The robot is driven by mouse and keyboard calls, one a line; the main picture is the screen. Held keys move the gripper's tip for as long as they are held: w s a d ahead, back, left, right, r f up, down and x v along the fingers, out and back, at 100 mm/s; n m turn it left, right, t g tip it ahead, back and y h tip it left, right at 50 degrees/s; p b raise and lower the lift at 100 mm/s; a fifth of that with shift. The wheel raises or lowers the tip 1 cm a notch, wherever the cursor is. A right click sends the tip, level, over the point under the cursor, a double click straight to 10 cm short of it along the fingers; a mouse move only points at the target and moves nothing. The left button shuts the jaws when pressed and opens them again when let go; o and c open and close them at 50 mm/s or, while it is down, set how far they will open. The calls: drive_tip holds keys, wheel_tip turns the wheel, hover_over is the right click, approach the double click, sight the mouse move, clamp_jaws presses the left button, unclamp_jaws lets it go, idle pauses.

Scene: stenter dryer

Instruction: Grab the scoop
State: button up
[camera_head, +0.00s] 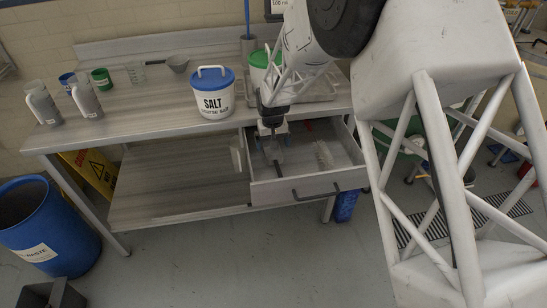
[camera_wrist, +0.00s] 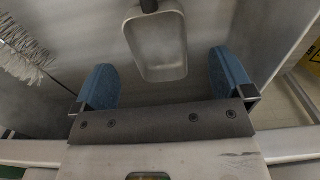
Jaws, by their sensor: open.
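The scoop is a grey metal scoop with a dark handle, lying in the open drawer. In the wrist view the scoop (camera_wrist: 157,48) shows its rectangular bowl just ahead of and between my fingers, with the handle running off the top edge. In the head view the scoop (camera_head: 274,153) is partly hidden by my gripper. My gripper (camera_head: 271,128) points down over the left part of the drawer. In the wrist view my gripper (camera_wrist: 172,82) has its two blue finger pads wide apart, with nothing between them. I cannot tell its exact height above the scoop.
The drawer (camera_head: 310,189) is pulled out; its walls stand close around my gripper. A white bristled brush (camera_head: 323,154) lies to the right in it. Above, the table (camera_head: 160,103) holds a salt bucket (camera_head: 212,98), jugs and cups. A blue waste bin (camera_head: 42,232) stands at left.

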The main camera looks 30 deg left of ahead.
sight(273, 157)
drive_tip(key=shift+f, duration=2.55)
drive_tip(key=c, duration=1.1)
drive_tip(key=shift+r, duration=0.2)
wheel_tip(273, 157, up, 18)
drive_tip(key=shift+f, duration=0.2)
